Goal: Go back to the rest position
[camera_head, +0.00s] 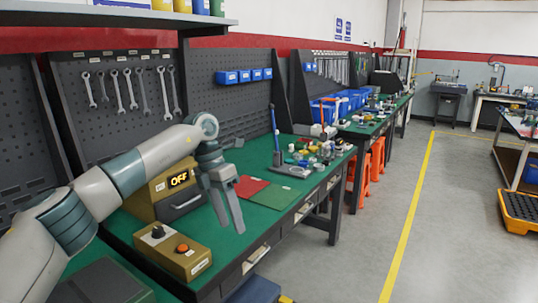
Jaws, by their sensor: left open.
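My left arm comes in from the left, and my left gripper (228,208) hangs fingers-down over the workbench (228,245) near its front edge. Its two fingers are apart with nothing between them. Behind the gripper and arm stands a tan box (181,193) with a display reading OFF; my arm hides part of it. A tan control box (172,250) with a black knob and an orange button sits nearer, at the bench's front. My right gripper is not in view.
A red mat (250,187) and a green mat (275,196) lie right of the gripper. Beyond are a stand with a blue handle (277,150) and several small parts (318,152). Wrenches (131,89) hang on the pegboard. The floor aisle right of the bench is clear.

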